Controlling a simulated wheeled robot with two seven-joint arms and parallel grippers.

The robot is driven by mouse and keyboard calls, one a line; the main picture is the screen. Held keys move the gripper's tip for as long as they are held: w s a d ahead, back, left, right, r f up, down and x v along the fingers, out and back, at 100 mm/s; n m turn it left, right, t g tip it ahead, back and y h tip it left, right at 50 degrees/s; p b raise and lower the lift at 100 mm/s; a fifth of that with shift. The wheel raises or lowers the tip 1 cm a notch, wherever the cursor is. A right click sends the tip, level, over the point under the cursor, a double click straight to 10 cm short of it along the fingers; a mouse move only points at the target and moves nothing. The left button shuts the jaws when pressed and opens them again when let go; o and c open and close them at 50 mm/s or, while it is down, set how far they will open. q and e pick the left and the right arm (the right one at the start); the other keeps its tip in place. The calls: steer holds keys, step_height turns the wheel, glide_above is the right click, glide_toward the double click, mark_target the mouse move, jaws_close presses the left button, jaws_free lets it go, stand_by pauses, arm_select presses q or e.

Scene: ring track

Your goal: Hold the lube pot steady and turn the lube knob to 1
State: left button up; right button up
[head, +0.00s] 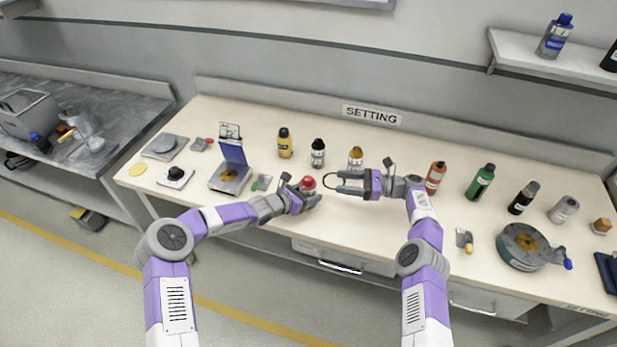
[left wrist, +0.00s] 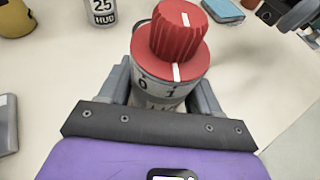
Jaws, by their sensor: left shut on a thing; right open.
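The lube pot (left wrist: 152,92) is a pale cylinder with printed numbers, among them 0 and 1, standing on the table. Its red lube knob (left wrist: 178,38) is on top; a white line on the knob and a white mark below it show near the 1. The knob also appears in the head view (head: 307,183). My left gripper (left wrist: 163,90) is shut on the pot's body, one finger on each side. In the head view, my left gripper (head: 312,198) is at the pot from the left. My right gripper (head: 340,183) is open and empty, just right of the pot.
Bottles stand behind: yellow (head: 285,143), black-and-white (head: 318,153), amber (head: 355,158). A red bottle (head: 435,177) and a green bottle (head: 481,182) stand right of my right arm. A scale with a raised blue lid (head: 230,177) is left. The table's front strip is mostly clear.

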arm_select(q)
steer(key=o, duration=1.2)
steer(key=shift+o, duration=0.2)
steer(key=v, duration=1.2)
steer(key=shift+r, duration=0.1)
